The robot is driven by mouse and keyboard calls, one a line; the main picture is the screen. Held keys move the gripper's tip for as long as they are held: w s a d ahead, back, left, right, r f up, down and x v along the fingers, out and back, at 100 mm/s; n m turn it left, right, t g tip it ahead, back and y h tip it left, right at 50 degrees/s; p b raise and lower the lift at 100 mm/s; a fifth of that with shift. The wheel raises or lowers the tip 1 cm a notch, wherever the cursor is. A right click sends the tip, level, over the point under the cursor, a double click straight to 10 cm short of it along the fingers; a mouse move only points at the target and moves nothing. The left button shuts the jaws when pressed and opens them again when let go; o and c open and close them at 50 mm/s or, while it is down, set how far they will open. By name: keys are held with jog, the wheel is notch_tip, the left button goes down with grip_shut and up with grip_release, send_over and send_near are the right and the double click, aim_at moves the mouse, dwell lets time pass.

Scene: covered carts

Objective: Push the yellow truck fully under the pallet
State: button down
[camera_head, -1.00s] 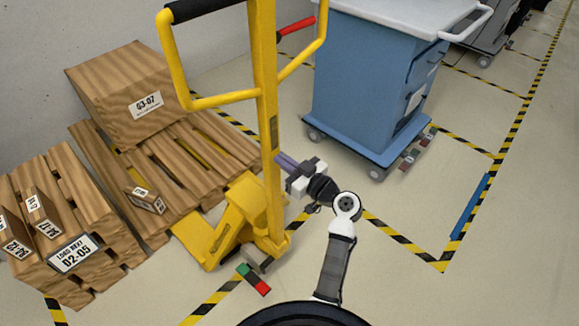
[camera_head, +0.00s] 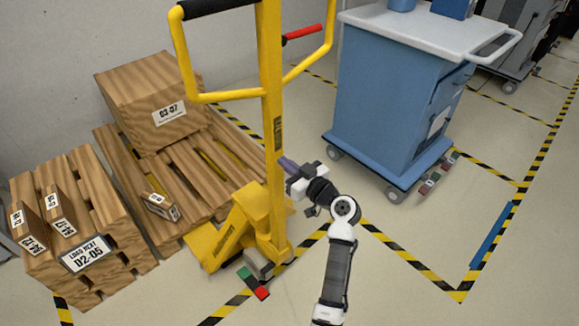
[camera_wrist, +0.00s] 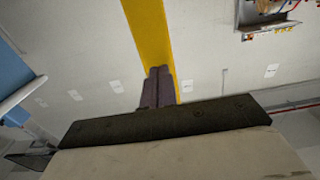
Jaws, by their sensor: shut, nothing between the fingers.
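The yellow truck (camera_head: 222,238) stands upright in the middle of the head view. Its tall yellow mast (camera_head: 270,110) and handle rise toward the camera. Its forks run in under the wooden pallet (camera_head: 112,150), and yellow shows between the slats; how far they reach is hidden. A wooden box (camera_head: 148,92) with a label sits on the pallet. My gripper (camera_head: 287,164) is shut and empty, its fingertips at the right side of the mast. In the wrist view the purple-grey fingers (camera_wrist: 158,86) are together against or just in front of the yellow mast (camera_wrist: 150,35); contact is not certain.
A smaller pallet stack (camera_head: 100,245) with a sign and small boxes stands at the left. A blue cart (camera_head: 385,110) is at the right. A small green and red block (camera_head: 254,283) lies by the truck's base. Striped tape marks the floor, and the floor at lower right is clear.

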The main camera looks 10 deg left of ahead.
jog(key=b+x, duration=0.5)
jog(key=x, duration=0.9)
dwell(1.0)
jog(key=shift+b+v, duration=1.75)
jog(key=shift+b, duration=0.15)
